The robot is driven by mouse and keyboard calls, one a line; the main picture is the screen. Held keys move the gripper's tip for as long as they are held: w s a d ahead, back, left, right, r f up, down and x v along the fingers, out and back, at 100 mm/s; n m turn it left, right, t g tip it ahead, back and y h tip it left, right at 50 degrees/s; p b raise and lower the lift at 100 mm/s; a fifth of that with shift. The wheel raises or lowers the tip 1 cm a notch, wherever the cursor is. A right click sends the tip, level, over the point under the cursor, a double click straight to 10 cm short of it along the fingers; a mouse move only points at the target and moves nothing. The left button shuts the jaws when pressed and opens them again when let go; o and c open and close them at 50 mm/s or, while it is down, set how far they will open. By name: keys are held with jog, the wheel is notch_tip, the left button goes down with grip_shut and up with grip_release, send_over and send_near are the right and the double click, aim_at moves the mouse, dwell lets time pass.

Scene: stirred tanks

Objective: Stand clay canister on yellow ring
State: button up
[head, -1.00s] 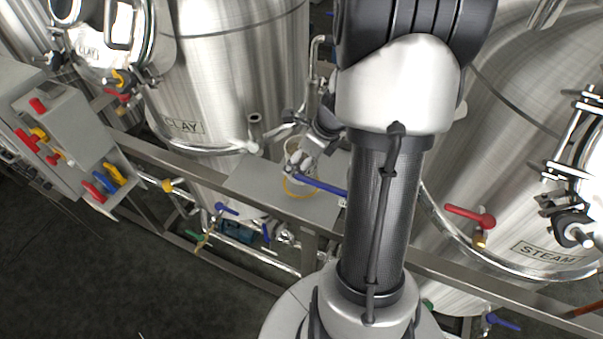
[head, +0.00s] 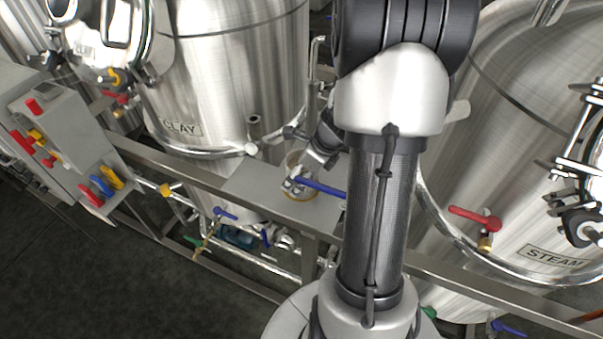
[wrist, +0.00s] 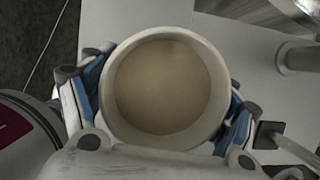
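The clay canister (wrist: 207,57) is a round, cream-walled, open-topped vessel with beige contents, seen from above in the wrist view. My gripper (wrist: 163,100) has its blue-padded fingers against both sides of it, and is shut on it. In the head view my gripper (head: 298,184) is low over a grey shelf, with the canister (head: 294,160) partly hidden by the fingers and wrist. Only a thin arc of the yellow ring (head: 298,198) shows, right beneath the gripper and canister. The wrist view does not show the ring. Whether the canister touches the shelf I cannot tell.
The grey shelf (head: 250,183) is bare to the left of the gripper. The tank marked CLAY (head: 225,90) stands behind, and the tank marked STEAM (head: 500,170) is at the right.

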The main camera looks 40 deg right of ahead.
dwell(0.3)
jog(key=p+v, duration=0.4)
jog(key=v, duration=0.8)
jog(key=shift+r+p, duration=0.2)
jog(key=shift+p, duration=0.1)
